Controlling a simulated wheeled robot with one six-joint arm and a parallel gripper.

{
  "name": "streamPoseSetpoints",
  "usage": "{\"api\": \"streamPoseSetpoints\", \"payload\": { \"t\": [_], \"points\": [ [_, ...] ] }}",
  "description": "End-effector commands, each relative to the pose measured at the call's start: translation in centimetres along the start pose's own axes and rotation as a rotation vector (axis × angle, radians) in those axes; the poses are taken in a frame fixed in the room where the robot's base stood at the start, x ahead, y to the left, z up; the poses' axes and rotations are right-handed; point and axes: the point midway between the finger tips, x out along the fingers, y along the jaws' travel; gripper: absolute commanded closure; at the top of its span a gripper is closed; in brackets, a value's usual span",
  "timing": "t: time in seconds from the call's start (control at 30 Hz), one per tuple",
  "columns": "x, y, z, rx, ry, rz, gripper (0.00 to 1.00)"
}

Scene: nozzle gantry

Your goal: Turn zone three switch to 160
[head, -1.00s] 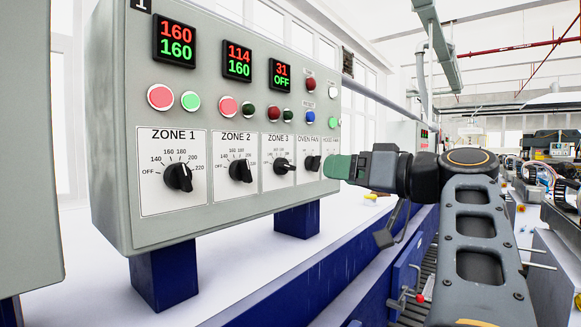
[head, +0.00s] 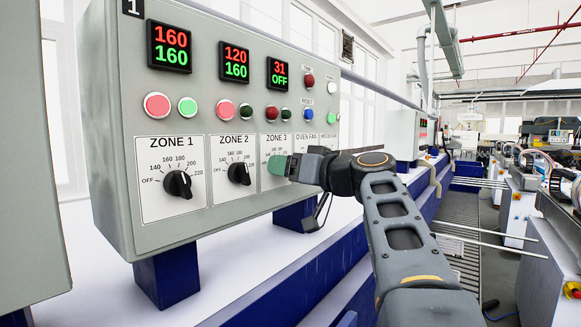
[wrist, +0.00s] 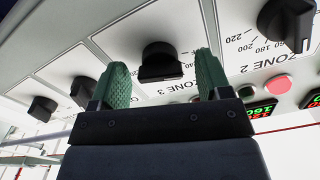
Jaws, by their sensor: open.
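The zone three switch is a black knob (wrist: 160,62) on a white plate labelled ZONE 3 (head: 276,139). In the head view my gripper hides the knob. My gripper (wrist: 162,80) has two green fingers, open, one to either side of the knob in the wrist view, with a gap between each finger and the knob. I cannot tell whether the fingertips reach past the knob's face. In the head view my gripper (head: 277,166) is right in front of the ZONE 3 plate. The zone 3 display (head: 279,73) reads 31 over OFF.
The zone 2 knob (head: 239,173) and zone 1 knob (head: 178,184) are to the left on the grey control box (head: 210,110). The oven fan knob (wrist: 84,90) lies close on the other side. Push buttons (head: 271,113) sit above the knobs.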

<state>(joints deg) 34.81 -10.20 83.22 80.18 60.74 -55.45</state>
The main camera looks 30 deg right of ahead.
Motion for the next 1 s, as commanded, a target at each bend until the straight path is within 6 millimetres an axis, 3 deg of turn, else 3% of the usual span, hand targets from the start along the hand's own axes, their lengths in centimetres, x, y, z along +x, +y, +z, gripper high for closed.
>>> {"api": "streamPoseSetpoints", "payload": {
  "t": [0.17, 0.67, 1.0],
  "points": [
    [-0.01, 0.03, 0.03, 0.0, 0.0, 0.0, 0.29],
    [-0.03, 0.03, 0.01, 0.0, 0.0, 0.0, 0.77],
    [-0.01, 0.03, 0.09, 0.06, 0.0, 0.0, 0.78]
  ]
}}
